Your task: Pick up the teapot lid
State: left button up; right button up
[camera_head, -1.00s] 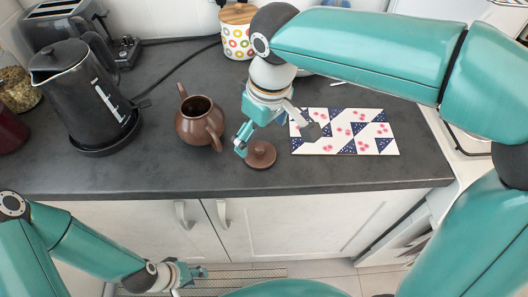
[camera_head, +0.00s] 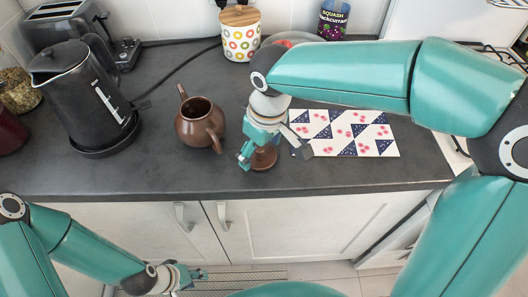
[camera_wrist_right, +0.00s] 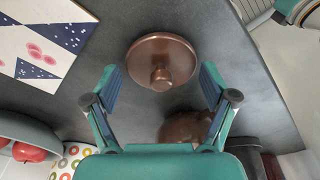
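The brown teapot lid (camera_wrist_right: 162,58) lies on the dark counter with its round knob facing up. In the head view the lid (camera_head: 265,158) is partly hidden by my right gripper (camera_head: 262,157), which is just above it. In the right wrist view my right gripper (camera_wrist_right: 158,95) is open, with the lid's knob ahead between its spread fingers and nothing held. The brown teapot (camera_head: 200,124) stands uncovered left of the lid. My left gripper (camera_head: 196,273) is low in front of the cupboard doors; its finger opening is too small to tell.
A patterned board (camera_head: 350,133) lies right of the lid. A black kettle (camera_head: 72,95) stands at the left, near a toaster (camera_head: 75,30). A dotted canister (camera_head: 240,38) stands behind. The counter's front edge (camera_head: 330,191) is close to the lid.

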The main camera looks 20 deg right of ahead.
jog(key=c, duration=0.8)
jog(key=shift+s+f, duration=0.2)
jog(key=shift+c, duration=1.2)
jog(key=shift+r, duration=0.1)
